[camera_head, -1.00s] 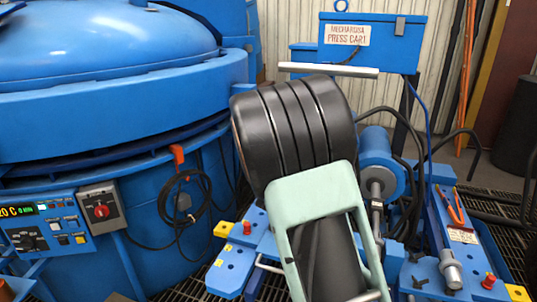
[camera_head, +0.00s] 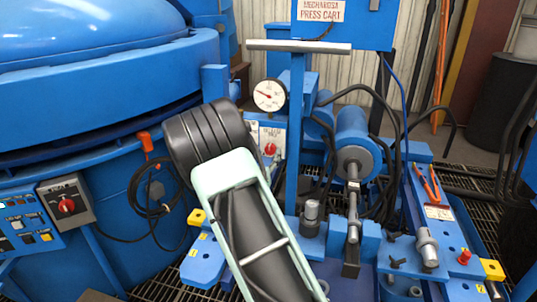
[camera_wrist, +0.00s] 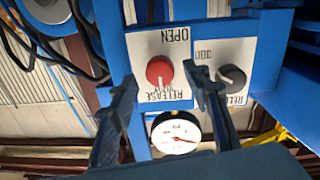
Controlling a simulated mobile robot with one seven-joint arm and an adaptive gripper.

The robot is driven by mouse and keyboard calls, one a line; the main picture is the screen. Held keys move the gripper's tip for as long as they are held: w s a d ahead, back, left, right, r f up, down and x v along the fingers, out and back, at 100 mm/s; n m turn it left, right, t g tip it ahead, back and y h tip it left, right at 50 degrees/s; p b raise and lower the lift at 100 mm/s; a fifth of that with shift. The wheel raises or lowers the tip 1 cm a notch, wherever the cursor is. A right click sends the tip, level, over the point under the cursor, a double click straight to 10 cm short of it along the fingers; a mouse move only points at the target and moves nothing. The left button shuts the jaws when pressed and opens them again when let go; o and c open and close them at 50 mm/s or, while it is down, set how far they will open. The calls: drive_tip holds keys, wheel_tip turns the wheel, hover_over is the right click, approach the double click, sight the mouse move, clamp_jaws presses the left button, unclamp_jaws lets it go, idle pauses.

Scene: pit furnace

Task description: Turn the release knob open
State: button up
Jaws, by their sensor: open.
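The red release knob (camera_wrist: 159,70) is on a white plate lettered OPEN and RELEASE, which appears upside down in the wrist view. A white pointer mark shows on its face. My gripper (camera_wrist: 160,77) is open, with one dark finger on each side of the knob in the picture. I cannot tell whether the fingers touch it or how far off they are. In the head view the red knob (camera_head: 269,149) shows on the press cart, just right of my arm. My gripper is hidden there behind my own arm.
A black knob (camera_wrist: 232,76) is beside the red one. A round pressure gauge (camera_wrist: 175,132) lies close to the fingers. The furnace (camera_head: 110,100) stands left, with another red knob (camera_head: 66,205) on its control box. The cart's cylinder (camera_head: 353,145) and hoses are right of the knob.

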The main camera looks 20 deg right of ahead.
drive_tip(key=shift+x, duration=1.3)
drive_tip(key=c, duration=1.2)
